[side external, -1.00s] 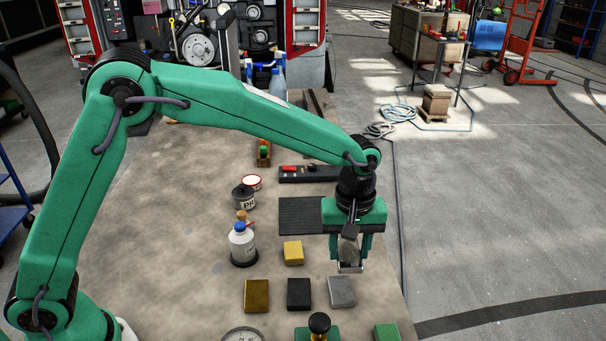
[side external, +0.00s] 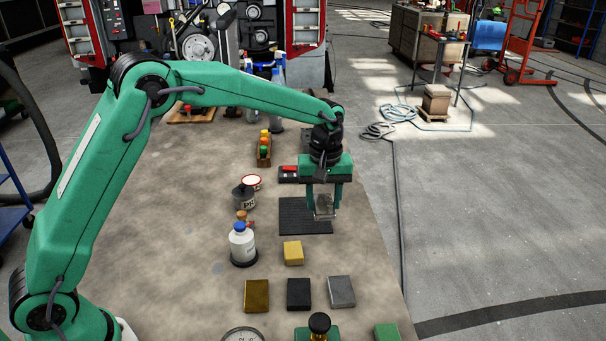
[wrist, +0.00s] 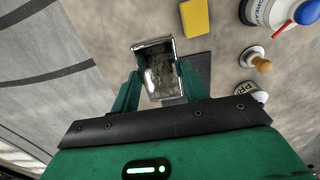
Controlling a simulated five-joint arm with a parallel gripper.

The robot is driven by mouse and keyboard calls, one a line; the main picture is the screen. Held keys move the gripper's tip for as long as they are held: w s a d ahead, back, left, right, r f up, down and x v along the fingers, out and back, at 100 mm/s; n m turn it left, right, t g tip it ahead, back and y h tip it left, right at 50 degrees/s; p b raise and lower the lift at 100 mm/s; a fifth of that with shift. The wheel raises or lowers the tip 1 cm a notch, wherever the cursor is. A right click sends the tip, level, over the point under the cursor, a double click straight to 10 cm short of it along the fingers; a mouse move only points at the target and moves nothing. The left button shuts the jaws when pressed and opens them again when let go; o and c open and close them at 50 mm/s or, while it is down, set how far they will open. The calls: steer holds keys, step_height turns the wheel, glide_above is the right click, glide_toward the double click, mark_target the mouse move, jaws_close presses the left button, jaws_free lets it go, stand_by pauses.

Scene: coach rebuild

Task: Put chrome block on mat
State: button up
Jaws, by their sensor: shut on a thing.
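My gripper (side external: 325,207) is shut on the chrome block (side external: 324,208), a shiny mirror-like block. It holds the block above the right part of the dark ribbed mat (side external: 295,218). The wrist view shows the chrome block (wrist: 154,70) between the two green fingers, with part of the mat (wrist: 200,72) behind it to the right. In the side view the block hides part of the mat; it appears to be raised above it, though the exact gap is hard to tell.
A yellow block (side external: 293,252) lies just in front of the mat. Brown (side external: 256,296), black (side external: 299,294) and grey (side external: 341,291) blocks lie nearer. A white bottle (side external: 242,246) and a dark paint pot (side external: 243,198) stand left of the mat.

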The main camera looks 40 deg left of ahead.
steer(key=shift+w+a, duration=0.25)
steer(key=shift+a, duration=0.25)
glide_above(304, 214)
step_height(304, 214, down, 7)
steer(key=shift+w+r, duration=0.1)
steer(key=shift+f, duration=2.05)
steer(key=shift+f, duration=0.1)
steer(key=o, duration=1.1)
